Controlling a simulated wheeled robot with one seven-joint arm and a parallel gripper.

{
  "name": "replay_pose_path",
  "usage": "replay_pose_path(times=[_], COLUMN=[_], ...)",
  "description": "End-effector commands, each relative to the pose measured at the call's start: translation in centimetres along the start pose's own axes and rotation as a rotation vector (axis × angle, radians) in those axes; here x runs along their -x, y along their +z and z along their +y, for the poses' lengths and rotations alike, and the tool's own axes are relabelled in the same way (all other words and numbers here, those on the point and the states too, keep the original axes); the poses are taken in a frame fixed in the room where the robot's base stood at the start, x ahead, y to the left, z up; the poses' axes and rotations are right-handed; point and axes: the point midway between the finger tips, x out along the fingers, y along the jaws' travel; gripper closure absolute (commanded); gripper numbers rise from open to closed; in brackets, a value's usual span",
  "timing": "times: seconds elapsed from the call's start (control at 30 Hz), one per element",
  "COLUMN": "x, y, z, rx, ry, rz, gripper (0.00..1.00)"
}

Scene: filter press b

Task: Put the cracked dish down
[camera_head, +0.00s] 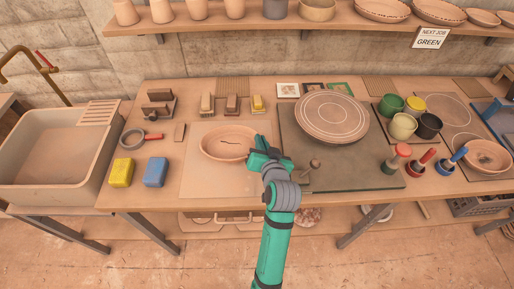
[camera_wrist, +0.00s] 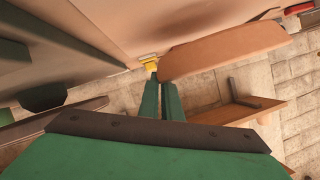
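The cracked dish (camera_head: 225,143), a shallow terracotta oval with a dark crack line in its middle, is over a pale board (camera_head: 210,184) on the bench. My gripper (camera_head: 259,153) is at the dish's right rim. In the wrist view my gripper (camera_wrist: 160,90) has its two fingers close together, with the edge of the dish (camera_wrist: 222,52) at their tips; it looks shut on the rim. Whether the dish's underside touches the board is hard to tell.
A green-grey mat (camera_head: 345,170) with a large ringed plate (camera_head: 332,116) lies to the right. Yellow (camera_head: 121,172) and blue (camera_head: 155,172) blocks sit front left. Brushes (camera_head: 231,104) stand behind the dish. Several glaze pots (camera_head: 403,126) stand further right. A sink (camera_head: 50,150) is at far left.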

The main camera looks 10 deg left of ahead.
Motion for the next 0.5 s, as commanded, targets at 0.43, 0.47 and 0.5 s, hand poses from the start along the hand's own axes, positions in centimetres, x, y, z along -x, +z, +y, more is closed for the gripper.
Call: replay_pose_path(times=[0.43,0.47,0.5], x=[-2.4,-2.4,-2.5], y=[3.6,3.8,3.9], z=[0.6,0.7,0.8], rx=[-0.001,-0.001,-0.001], ry=[0.0,-0.001,-0.001], rz=[0.0,0.0,0.001], gripper=[1.0,1.0,1.0])
